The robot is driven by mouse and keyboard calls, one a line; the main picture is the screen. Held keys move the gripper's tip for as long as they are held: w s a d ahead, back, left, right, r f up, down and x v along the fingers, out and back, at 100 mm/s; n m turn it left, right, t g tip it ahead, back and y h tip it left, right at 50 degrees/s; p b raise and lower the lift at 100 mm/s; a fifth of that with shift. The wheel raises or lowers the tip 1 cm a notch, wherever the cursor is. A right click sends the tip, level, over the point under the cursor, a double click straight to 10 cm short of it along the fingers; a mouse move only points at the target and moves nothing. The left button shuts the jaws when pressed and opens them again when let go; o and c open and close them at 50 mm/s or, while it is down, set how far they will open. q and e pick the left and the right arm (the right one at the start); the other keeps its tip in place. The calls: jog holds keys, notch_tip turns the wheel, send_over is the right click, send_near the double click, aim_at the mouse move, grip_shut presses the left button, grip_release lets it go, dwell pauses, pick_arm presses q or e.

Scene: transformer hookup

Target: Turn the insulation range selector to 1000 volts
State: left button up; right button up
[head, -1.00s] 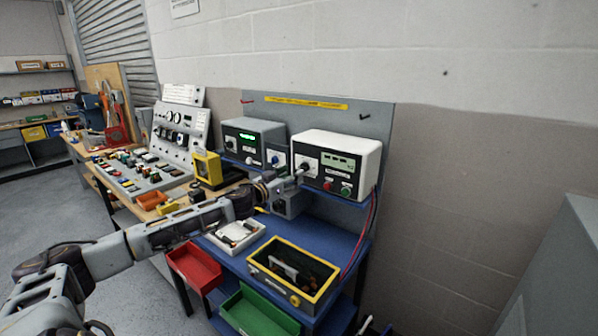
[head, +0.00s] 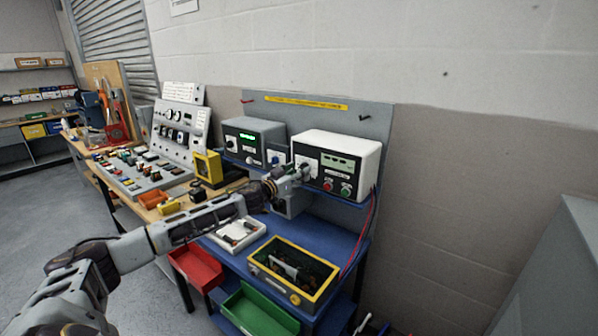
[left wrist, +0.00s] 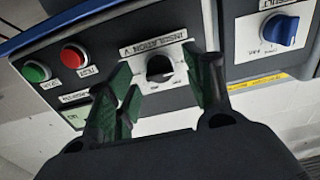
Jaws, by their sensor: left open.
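The insulation range selector is a black knob (left wrist: 160,68) on a white plate marked "INSULATION V" in the left wrist view, where the picture is upside down. It is on the front of the white tester box (head: 340,157) on the blue bench. My left gripper (left wrist: 163,84) is open, with its green-padded fingertips on either side of the knob, apart from it as far as I can see. In the head view the left gripper (head: 300,171) is at the box's left front and hides most of the selector. The scale marks are too small to read. My right gripper is not in view.
A red button (left wrist: 74,55) and a green button (left wrist: 34,71) sit beside the selector. A blue knob (left wrist: 280,30) is on the neighbouring panel. Below are a yellow-rimmed crate (head: 268,277), a white tray (head: 225,243), and red cables (head: 362,232).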

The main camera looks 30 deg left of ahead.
pick_arm(q)
jog(key=shift+w+d, duration=0.1)
jog(key=shift+w, duration=0.45)
jog(key=c, duration=1)
